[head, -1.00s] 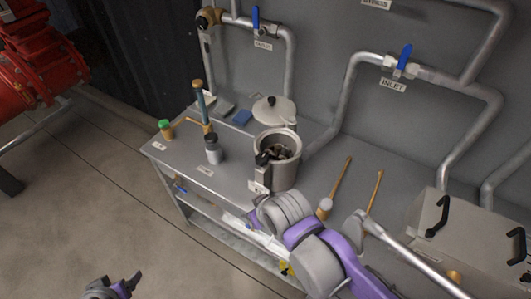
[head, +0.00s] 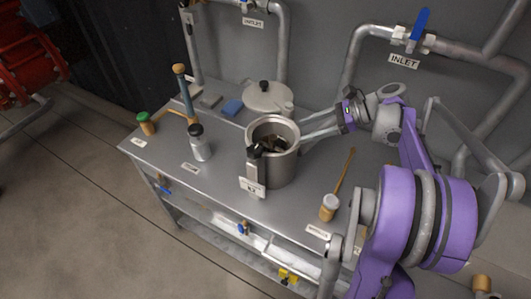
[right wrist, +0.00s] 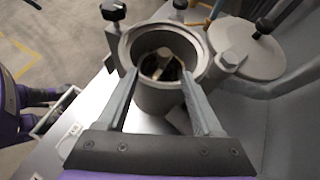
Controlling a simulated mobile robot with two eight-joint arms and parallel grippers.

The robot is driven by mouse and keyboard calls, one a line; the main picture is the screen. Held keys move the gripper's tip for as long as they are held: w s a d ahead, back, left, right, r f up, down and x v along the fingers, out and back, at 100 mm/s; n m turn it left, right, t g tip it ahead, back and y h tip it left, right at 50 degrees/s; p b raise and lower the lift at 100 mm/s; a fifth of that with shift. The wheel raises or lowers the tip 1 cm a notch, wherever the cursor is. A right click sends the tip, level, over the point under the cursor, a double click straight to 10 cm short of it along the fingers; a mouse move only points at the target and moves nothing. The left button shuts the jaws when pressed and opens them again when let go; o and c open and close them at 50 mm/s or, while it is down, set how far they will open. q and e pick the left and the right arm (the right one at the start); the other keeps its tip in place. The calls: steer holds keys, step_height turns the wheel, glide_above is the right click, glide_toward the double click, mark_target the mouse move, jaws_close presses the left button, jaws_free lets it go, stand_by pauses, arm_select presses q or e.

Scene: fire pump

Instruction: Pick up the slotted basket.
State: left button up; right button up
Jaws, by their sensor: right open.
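The slotted basket cannot be made out clearly. A grey metal pot (head: 272,169) stands open on the bench, with dark pieces (head: 270,144) inside. The pot also shows in the right wrist view (right wrist: 166,101), with a pale piece and dark gaps inside. My right gripper (head: 318,127) reaches in from the right, beside the pot's rim. In the right wrist view its two fingers (right wrist: 160,80) are apart and empty, one toward each side of the pot. A purple and dark part at the left of that view seems to be my left arm; its jaws are unclear.
A round lid (head: 268,97) lies behind the pot. A silver jar (head: 199,143), a green-topped jar (head: 146,123) and a blue block (head: 232,107) stand to its left. A brush (head: 330,206) lies to the right. Pipes run along the wall behind.

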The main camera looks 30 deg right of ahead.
mark_target(276, 137)
steer(key=w+a+f, duration=0.2)
steer(key=shift+w+m, duration=0.3)
steer(key=x, duration=0.6)
steer(key=shift+r, duration=0.15)
jaws_close()
stand_by(1.2)
